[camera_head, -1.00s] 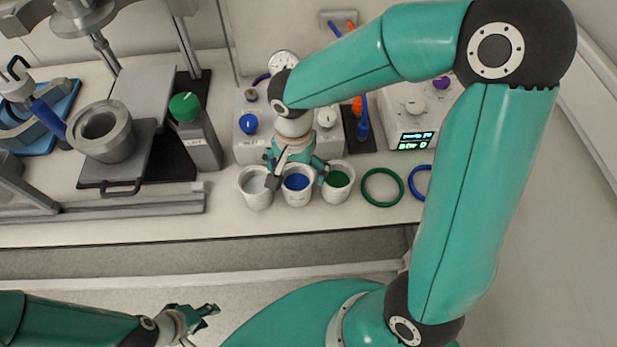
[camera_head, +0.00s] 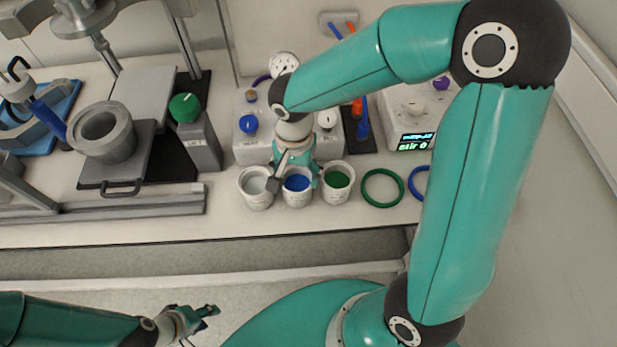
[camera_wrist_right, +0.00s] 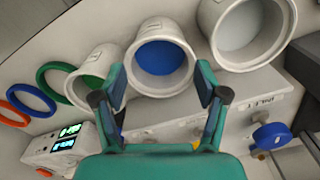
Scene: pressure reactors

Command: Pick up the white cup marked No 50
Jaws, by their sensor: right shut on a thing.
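Three white cups stand in a row near the bench's front edge. The left cup (camera_head: 256,199) has a pale grey-white inside, the middle cup (camera_head: 297,198) a blue one and the right cup (camera_head: 338,194) a green one. Their small markings are too blurred to read, so I cannot tell which is No 50. My right gripper (camera_head: 295,181) is shut on the middle cup, which also shows between its fingers in the right wrist view (camera_wrist_right: 160,90). The cup looks upright in the row. My left gripper (camera_head: 203,316) is empty, low in front of the bench; its finger gap is unclear.
The side cups stand close beside the gripper's fingers. A green ring (camera_head: 382,188) and a blue ring (camera_head: 418,182) lie to the right. Behind are a valve box (camera_head: 250,150) and a device with a lit display (camera_head: 412,140). A metal reactor vessel (camera_head: 103,140) stands left.

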